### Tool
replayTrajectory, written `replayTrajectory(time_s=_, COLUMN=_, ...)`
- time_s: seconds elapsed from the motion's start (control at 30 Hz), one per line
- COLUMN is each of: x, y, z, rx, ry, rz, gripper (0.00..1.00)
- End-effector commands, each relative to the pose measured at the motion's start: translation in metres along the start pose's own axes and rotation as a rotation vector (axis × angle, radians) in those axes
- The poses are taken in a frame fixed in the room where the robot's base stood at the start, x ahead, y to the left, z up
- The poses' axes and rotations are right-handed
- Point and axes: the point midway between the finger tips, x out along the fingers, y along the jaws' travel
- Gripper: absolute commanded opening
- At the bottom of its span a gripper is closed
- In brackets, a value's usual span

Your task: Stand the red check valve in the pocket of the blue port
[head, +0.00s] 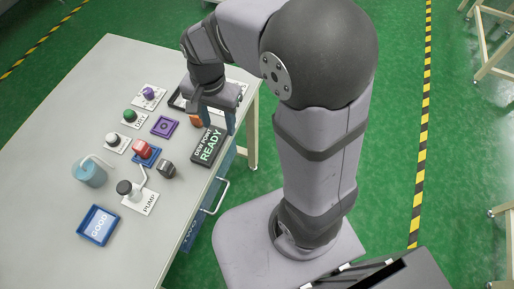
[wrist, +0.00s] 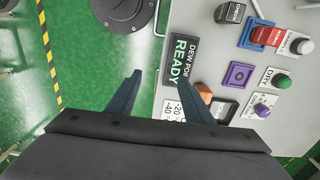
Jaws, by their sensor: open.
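The red check valve (head: 142,147) is at the blue port (head: 152,161), in the middle of the table in the head view. In the wrist view the red valve (wrist: 266,36) rises from the blue port (wrist: 245,38) at the upper right and looks upright. Its lower end is hidden, so I cannot tell how deep it sits. My gripper (head: 213,122) is open and empty above the table's right edge, apart from the valve. Its two blue-grey fingers (wrist: 160,85) are spread in the wrist view.
A black READY sign (head: 208,147) lies below my gripper, with an orange piece (head: 195,121) beside it. A dark block (head: 166,168) stands close to the blue port. A purple port (head: 164,126), several knobs, a beaker (head: 90,173) and a GOOD tray (head: 82,235) are around. The table's left side is clear.

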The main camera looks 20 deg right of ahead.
Motion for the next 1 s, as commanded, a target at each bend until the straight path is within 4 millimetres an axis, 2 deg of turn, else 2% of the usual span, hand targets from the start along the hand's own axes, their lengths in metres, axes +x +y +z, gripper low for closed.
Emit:
replayTrajectory(time_s=0.03, x=0.003, y=0.018, z=0.000, rx=-0.086, ry=0.000, rz=0.000, gripper=0.47)
replayTrajectory(time_s=0.2, x=0.015, y=0.066, z=0.008, rx=-0.403, ry=0.000, rz=0.000, gripper=0.47)
replayTrajectory(time_s=0.4, x=0.026, y=0.103, z=0.019, rx=-0.662, ry=0.000, rz=0.001, gripper=0.47)
replayTrajectory(time_s=0.6, x=0.031, y=0.116, z=0.024, rx=-0.769, ry=0.000, rz=0.000, gripper=0.47)
replayTrajectory(time_s=0.9, x=0.031, y=0.117, z=0.025, rx=-0.780, ry=-0.001, rz=0.001, gripper=0.47)
replayTrajectory(time_s=1.0, x=0.025, y=0.117, z=0.025, rx=-0.780, ry=-0.001, rz=0.001, gripper=0.47)
